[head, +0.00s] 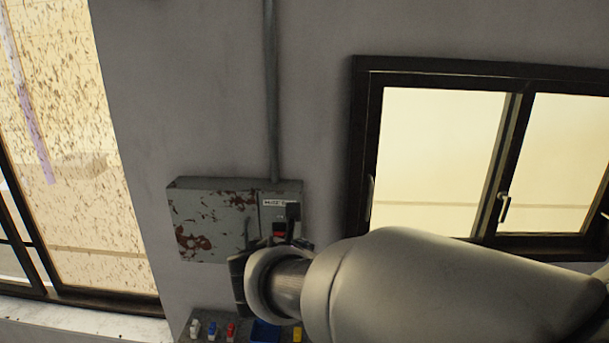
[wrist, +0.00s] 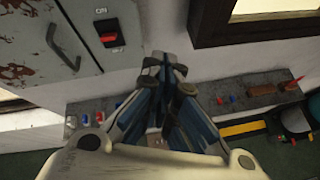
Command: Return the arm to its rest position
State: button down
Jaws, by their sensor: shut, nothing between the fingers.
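My gripper (wrist: 164,62) shows in the wrist view with its fingers drawn together, shut and empty. It is in front of the wall, just right of a grey electrical box with rust patches (wrist: 40,45). In the head view my pale arm reaches in from the lower right, and its end overlaps the lower right part of the electrical box (head: 215,215). The fingers are mostly hidden there behind my wrist.
A red switch (wrist: 108,38) is on the box's side panel. A shelf (wrist: 85,107) below carries small coloured items, including a blue bin (head: 265,331). Windows stand left and right; the right window (head: 440,150) is dark-framed. A conduit (head: 271,90) runs up the wall.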

jog(key=s+d+f+m+g+h+b, duration=0.2)
jog(key=s+d+f+m+g+b, duration=0.3)
jog(key=s+d+f+m+b, duration=1.15)
jog(key=s+f+m+g+y+b, duration=0.2)
jog(key=s+f+m+y+b, duration=0.2)
jog(key=s+f+m+b, duration=0.6)
jog(key=s+f+m, duration=0.3)
jog(key=f+m, duration=0.1)
jog(key=f, duration=0.2)
jog(key=shift+s+a+f, duration=0.15)
jog(key=shift+s+f, duration=0.05)
jog(key=shift+f, duration=0.15)
